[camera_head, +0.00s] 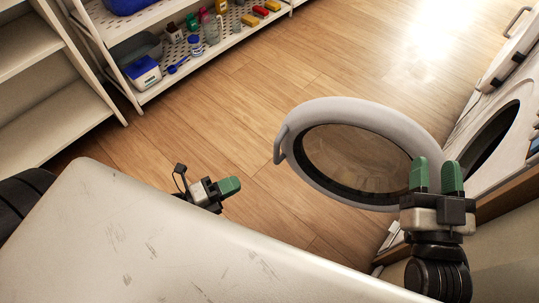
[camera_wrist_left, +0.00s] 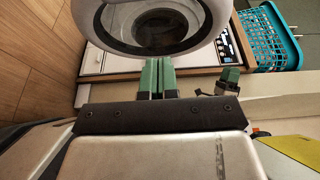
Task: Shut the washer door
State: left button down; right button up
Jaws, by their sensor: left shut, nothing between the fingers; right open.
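The washer door (camera_head: 294,117) is a round grey ring with a glass middle and a bar handle (camera_head: 279,145) on its left rim. It stands swung open from the white washer (camera_head: 468,147), whose dark round opening shows at the right edge. The left wrist view shows the door ring (camera_wrist_left: 207,25) ahead. My left gripper (camera_head: 229,187) is shut and empty, apart from the door, to the lower left of its handle. My right gripper (camera_head: 437,177) is open and overlaps the door's right rim in the head view; I cannot tell whether they touch.
A white shelf (camera_head: 215,48) with bottles and small items stands at the top left, beside an empty shelf unit (camera_head: 45,85). Bare wooden floor (camera_head: 240,110) lies between shelves and door. A teal basket (camera_wrist_left: 275,42) shows in the left wrist view.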

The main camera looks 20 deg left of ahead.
pick_arm(q)
jog(key=w+d+b, duration=0.2)
jog(key=w+d, duration=0.3)
jog(key=w, duration=0.6)
pick_arm(e)
jog(key=s+r+t+y, duration=0.2)
jog(key=s+r+t, duration=0.1)
jog(key=r+t, duration=0.2)
jog(key=shift+r+t, duration=0.15)
jog(key=shift+t, duration=0.15)
pick_arm(q)
jog(key=shift+w, duration=0.1)
